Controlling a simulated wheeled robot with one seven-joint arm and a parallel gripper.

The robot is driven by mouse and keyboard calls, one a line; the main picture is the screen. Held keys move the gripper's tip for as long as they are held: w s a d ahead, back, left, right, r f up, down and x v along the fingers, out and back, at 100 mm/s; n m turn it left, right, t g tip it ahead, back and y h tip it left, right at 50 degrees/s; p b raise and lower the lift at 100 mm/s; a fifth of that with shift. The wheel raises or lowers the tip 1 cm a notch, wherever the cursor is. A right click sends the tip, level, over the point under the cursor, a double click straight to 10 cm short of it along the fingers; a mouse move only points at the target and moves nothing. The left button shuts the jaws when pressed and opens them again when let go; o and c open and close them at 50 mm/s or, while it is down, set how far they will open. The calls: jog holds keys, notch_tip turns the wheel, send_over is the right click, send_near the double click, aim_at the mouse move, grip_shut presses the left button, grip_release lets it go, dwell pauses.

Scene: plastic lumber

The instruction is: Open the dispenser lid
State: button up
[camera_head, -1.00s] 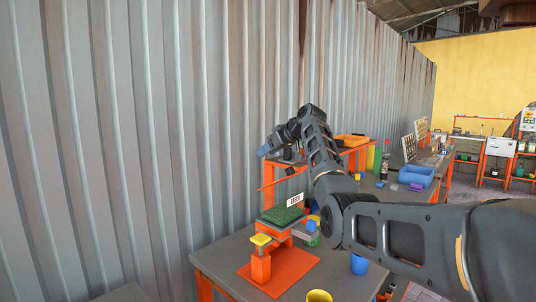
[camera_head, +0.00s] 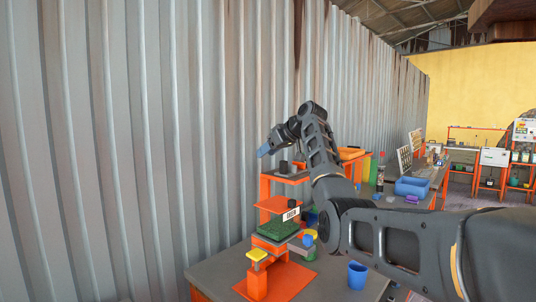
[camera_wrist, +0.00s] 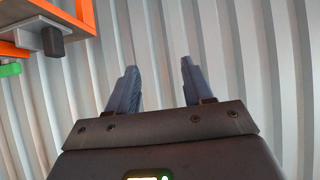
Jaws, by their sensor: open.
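An orange stand (camera_head: 268,283) on the grey table holds a yellow block (camera_head: 257,255) and a dark green piece (camera_head: 277,229) with a white label. Behind it rises an orange frame (camera_head: 265,188) with a dark top and a small dark knob (camera_head: 284,166). I cannot tell for sure which part is the dispenser lid. My gripper (camera_head: 263,150) is open and empty, just above and left of the frame's top, near the wall. In the wrist view its two blue-grey fingers (camera_wrist: 158,82) stand apart with only wall between them. An orange part (camera_wrist: 28,30) and a dark knob (camera_wrist: 52,42) show at upper left.
A corrugated metal wall (camera_head: 150,150) runs close along the left. A blue cup (camera_head: 357,275) stands on the table (camera_head: 222,270) at right. A blue bin (camera_head: 411,187) and bottles stand farther back. My arm covers part of the table.

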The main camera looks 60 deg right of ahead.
jog(key=shift+s, duration=0.1)
dwell(0.3)
jog(key=b+v, duration=0.2)
jog(key=v, duration=0.5)
jog(key=shift+s+r, duration=0.2)
jog(key=shift+s, duration=0.05)
dwell(0.3)
